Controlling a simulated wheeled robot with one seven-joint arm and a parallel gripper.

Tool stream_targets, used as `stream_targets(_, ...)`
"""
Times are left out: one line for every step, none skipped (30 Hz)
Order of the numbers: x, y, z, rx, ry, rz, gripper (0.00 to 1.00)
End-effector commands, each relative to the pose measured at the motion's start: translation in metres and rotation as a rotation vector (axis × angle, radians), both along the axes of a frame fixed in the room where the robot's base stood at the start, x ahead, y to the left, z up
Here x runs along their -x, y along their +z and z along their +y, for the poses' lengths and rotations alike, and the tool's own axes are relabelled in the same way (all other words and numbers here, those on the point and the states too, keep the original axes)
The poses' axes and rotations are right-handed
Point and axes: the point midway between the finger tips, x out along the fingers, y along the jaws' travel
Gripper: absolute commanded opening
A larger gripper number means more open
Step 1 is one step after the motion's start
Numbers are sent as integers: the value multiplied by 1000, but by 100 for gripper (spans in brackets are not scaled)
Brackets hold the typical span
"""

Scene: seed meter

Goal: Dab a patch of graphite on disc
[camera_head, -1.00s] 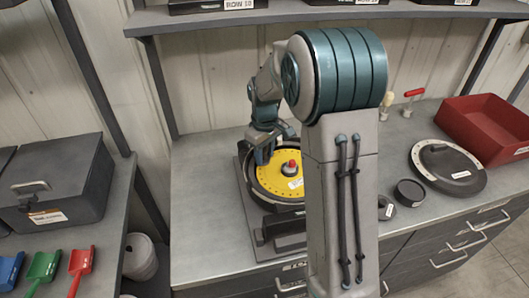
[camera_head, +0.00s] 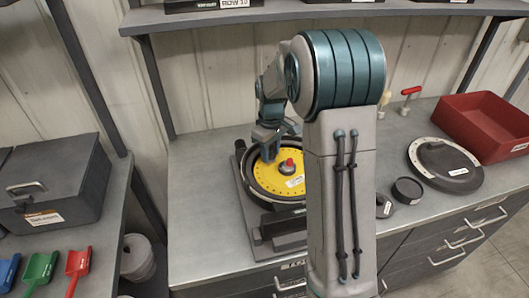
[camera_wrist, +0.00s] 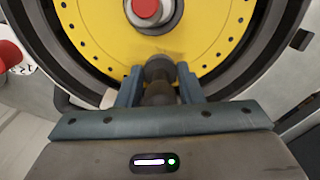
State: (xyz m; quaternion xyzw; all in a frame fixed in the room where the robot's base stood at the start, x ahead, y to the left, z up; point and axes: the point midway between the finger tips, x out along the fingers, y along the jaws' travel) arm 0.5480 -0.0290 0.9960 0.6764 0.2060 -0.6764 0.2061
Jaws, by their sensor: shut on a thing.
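The yellow disc (camera_head: 262,178) lies flat in a dark round housing on the bench, with a ring of small holes near its edge and a red-topped knob (camera_head: 289,165) at its centre. It also shows in the wrist view (camera_wrist: 90,35). My gripper (camera_head: 268,154) is over the disc's far left part. In the wrist view, my gripper (camera_wrist: 160,82) is shut on a dark rounded dabber (camera_wrist: 159,68), whose far end is over the disc between the knob and the holes. Faint darker shading shows by that end; I cannot tell whether it is graphite or shadow, or whether they touch.
A dark lidded disc (camera_head: 445,165), a red bin (camera_head: 485,128) and small dark round containers (camera_head: 407,190) stand on the right. A shelf (camera_head: 200,20) runs above. A grey case (camera_head: 55,188) and coloured scoops (camera_head: 78,262) are on the left bench.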

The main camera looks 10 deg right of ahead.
Motion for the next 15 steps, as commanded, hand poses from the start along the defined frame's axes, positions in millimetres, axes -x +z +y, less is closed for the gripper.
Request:
stream_targets(-1,0,-2,0,-1,0,11)
stream_targets(-1,0,-3,0,0,0,11)
stream_targets(-1,0,-3,0,0,0,11)
stream_targets(-1,0,-4,0,0,0,11)
stream_targets(-2,0,-5,0,0,0,11)
stream_targets(-2,0,-7,0,-1,0,11)
stream_targets(-3,0,-8,0,-1,0,11)
stream_targets(-3,0,-10,0,-1,0,11)
stream_targets(-4,0,-14,0,-2,0,11)
stream_targets(-5,0,-16,0,-2,0,11)
stream_targets(-6,0,-19,1,-2,1,11)
stream_targets(-7,0,-22,0,-2,1,11)
stream_targets(-7,0,-25,0,-2,1,11)
stream_targets(-8,0,-27,0,-2,1,11)
stream_targets(-9,0,-30,0,-2,1,11)
